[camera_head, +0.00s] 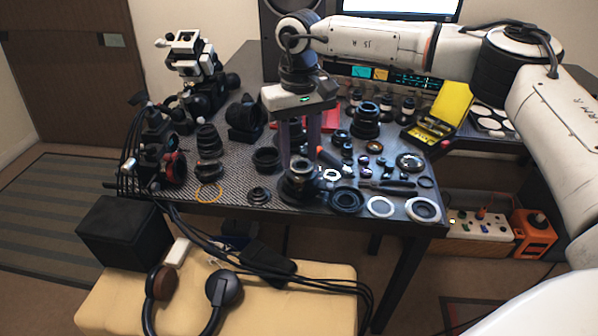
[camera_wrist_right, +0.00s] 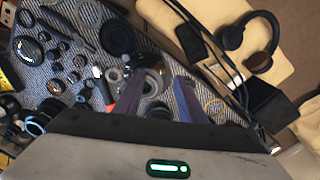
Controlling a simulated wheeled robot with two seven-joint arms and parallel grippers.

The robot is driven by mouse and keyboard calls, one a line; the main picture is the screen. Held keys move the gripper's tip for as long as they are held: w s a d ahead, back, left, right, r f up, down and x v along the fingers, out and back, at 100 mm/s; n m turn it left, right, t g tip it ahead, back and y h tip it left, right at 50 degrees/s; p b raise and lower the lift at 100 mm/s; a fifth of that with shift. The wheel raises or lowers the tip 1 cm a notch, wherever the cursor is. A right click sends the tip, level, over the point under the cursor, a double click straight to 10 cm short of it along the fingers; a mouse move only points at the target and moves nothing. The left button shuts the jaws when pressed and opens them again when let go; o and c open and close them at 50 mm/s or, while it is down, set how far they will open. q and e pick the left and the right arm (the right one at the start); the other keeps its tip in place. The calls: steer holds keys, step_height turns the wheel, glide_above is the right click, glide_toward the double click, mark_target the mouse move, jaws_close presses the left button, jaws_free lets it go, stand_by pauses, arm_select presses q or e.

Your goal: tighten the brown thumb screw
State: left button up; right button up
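My right gripper (camera_head: 298,162) hangs pointing down over the front middle of the table, its two purple-grey fingers apart. A dark ringed lens assembly (camera_head: 299,187) stands upright just below the fingertips. In the right wrist view the fingers (camera_wrist_right: 157,100) are spread, with a dark round part (camera_wrist_right: 152,84) seen between them. I cannot tell whether either finger touches it. I cannot make out the brown thumb screw for certain in either view; it may be too small or hidden. My left gripper does not show.
The table (camera_head: 233,175) is crowded with lens barrels, rings and tools. A yellow case (camera_head: 452,103) stands open at the right. A black and white apparatus (camera_head: 188,70) stands at the left. An orange ring (camera_head: 209,192) lies near the front edge. Headphones (camera_head: 222,290) lie on the bench in front.

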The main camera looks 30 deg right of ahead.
mark_target(299, 179)
step_height(299, 179, down, 6)
steer(key=shift+r, duration=0.1)
jaws_close()
